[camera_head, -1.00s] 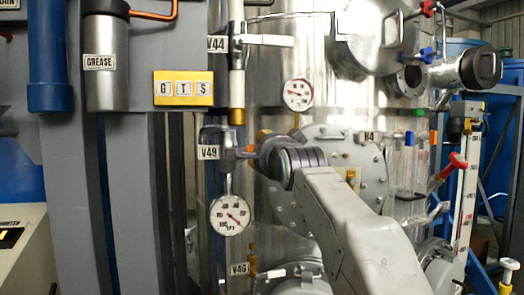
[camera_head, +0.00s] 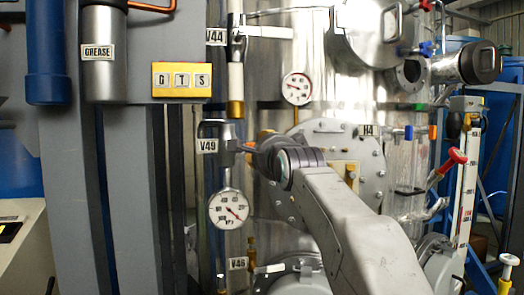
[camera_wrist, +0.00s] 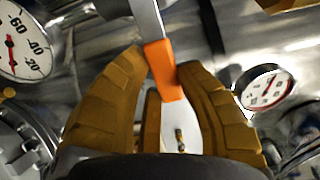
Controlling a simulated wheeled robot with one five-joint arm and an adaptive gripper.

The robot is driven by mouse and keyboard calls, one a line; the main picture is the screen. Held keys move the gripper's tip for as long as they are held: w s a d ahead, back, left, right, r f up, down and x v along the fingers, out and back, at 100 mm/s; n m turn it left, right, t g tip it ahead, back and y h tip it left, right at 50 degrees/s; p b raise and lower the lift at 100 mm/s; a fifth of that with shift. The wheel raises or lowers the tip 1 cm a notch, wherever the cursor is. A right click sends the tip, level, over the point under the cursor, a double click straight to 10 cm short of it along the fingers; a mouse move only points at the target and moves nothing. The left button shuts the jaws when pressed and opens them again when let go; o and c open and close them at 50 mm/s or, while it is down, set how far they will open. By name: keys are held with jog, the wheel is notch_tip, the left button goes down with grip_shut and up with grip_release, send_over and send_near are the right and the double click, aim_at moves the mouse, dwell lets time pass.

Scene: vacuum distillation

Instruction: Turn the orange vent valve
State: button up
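The orange vent valve's handle (camera_wrist: 163,72) is a flat metal lever with an orange end. My wrist hides most of the fingers there.
A round gauge (camera_head: 229,209) hangs just below the V49 valve, and a smaller gauge (camera_head: 297,88) sits above right. A bolted round flange (camera_head: 368,165) on the steel vessel lies behind my arm. A grey frame column (camera_head: 132,190) stands to the left.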

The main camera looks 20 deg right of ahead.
jog(key=o, duration=0.5)
jog(key=shift+s, duration=6)
